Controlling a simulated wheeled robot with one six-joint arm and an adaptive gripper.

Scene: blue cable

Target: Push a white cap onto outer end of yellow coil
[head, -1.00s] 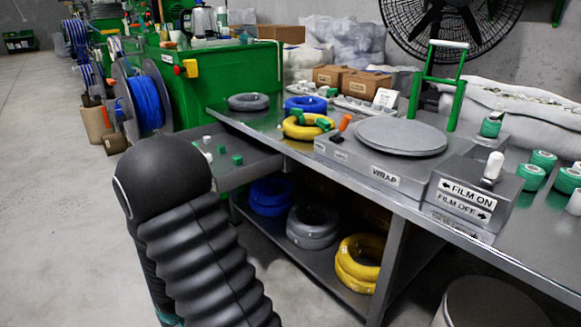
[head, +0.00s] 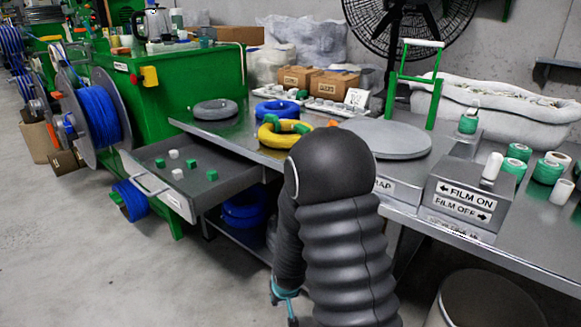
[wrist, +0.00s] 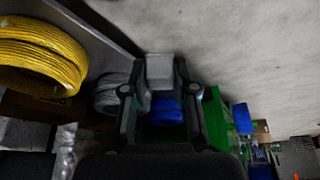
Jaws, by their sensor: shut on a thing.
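My gripper (wrist: 160,100) is shut on a pale grey-white piece, which looks like a white cap (wrist: 160,71), between its fingertips in the wrist view. In the head view only a teal part of my gripper shows, low beside my dark arm and in front of the table. A yellow coil (head: 271,135) lies on the table behind my arm, with green pieces on it; my arm partly hides it. Its outer end is not clear. Two white caps (head: 174,154) lie in the open drawer (head: 150,181) among several green ones.
A grey coil (head: 217,108) and a blue coil (head: 277,108) lie behind the yellow one. The round wrap plate (head: 390,138) and film switch box (head: 462,192) stand to the right. The wrist view shows another yellow coil (wrist: 40,58), apparently on the lower shelf.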

